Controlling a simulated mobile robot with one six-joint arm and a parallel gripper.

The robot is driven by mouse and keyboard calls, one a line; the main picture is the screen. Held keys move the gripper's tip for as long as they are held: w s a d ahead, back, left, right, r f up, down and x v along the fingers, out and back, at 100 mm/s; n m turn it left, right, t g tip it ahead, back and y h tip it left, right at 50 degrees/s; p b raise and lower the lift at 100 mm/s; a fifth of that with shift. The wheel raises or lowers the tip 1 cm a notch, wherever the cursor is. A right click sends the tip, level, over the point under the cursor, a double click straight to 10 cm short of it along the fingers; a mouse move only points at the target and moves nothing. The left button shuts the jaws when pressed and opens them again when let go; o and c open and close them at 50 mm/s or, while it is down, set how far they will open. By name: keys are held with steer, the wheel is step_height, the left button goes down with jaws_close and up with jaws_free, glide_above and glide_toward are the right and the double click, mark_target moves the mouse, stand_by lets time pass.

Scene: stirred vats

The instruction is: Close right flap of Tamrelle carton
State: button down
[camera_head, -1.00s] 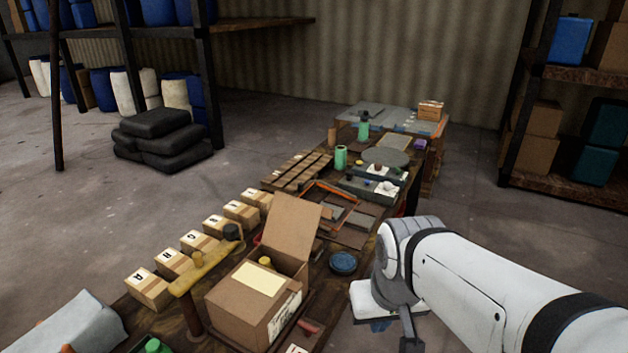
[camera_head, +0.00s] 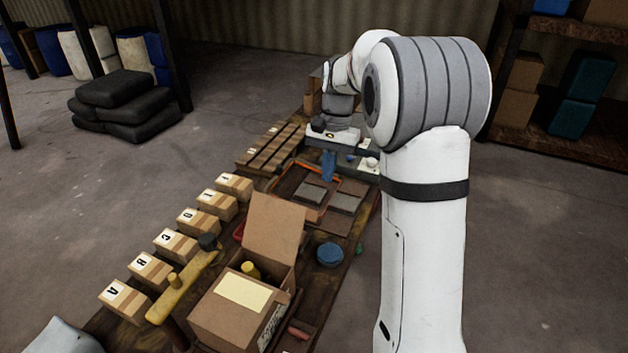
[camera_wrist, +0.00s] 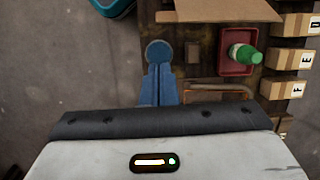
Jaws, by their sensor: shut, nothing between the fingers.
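The brown Tamrelle carton (camera_head: 232,318) stands on the near part of the table. One flap, with a pale yellow label (camera_head: 242,291), lies flat over its near-left part. The other flap (camera_head: 273,228) stands up, leaning back at the far side, so the top is partly open. Inside the gap a yellow-topped item (camera_head: 250,269) shows. My gripper (camera_head: 328,166), with blue fingers, is beyond the carton above the table, shut and empty, not touching the flap. In the wrist view its fingers (camera_wrist: 159,84) are together, and a brown cardboard panel (camera_wrist: 218,10) shows at the top edge.
A round blue item (camera_head: 330,254) lies right of the carton. Several lettered boxes (camera_head: 152,270) line the left edge, with a yellow bar on a post (camera_head: 182,287) close by the carton. A red tray (camera_wrist: 235,66) holds a green bottle (camera_wrist: 243,54).

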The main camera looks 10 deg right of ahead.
steer(key=s+a+f+p, duration=0.2)
steer(key=s+a+f, duration=0.1)
steer(key=f, duration=0.4)
steer(key=shift+f+p, duration=0.3)
steer(key=shift+a, duration=0.1)
